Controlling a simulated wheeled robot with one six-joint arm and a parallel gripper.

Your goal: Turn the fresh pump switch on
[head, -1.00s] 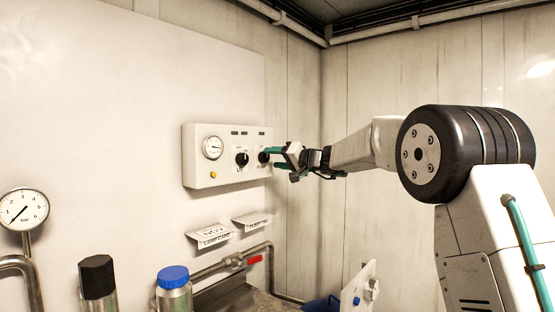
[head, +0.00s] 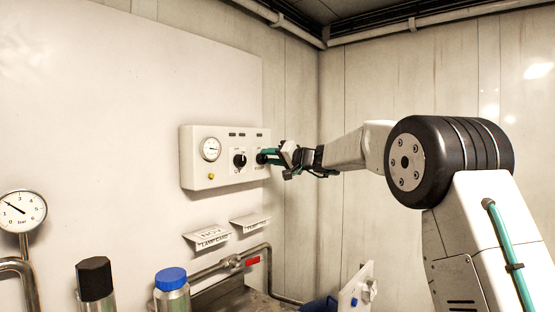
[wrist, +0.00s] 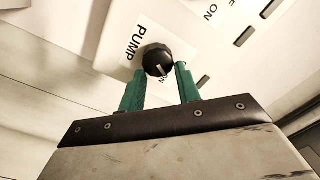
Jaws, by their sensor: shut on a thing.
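The control panel (head: 225,178) is a white box on the wall with a dial and two black knobs. The right knob is the pump switch (wrist: 157,58), labelled PUMP in the wrist view; it also shows in the head view (head: 261,157). My gripper (wrist: 161,74) has its two green fingers shut on this knob, one on each side. In the head view my gripper (head: 268,156) reaches the panel from the right and partly covers the knob.
The other knob (head: 240,160) sits just left of the pump switch. A pressure gauge (head: 22,211) is at far left, its needle pointing up-left. Below are pipes, a black-capped bottle (head: 94,278), a blue-capped bottle (head: 171,280) and two label cards (head: 208,237).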

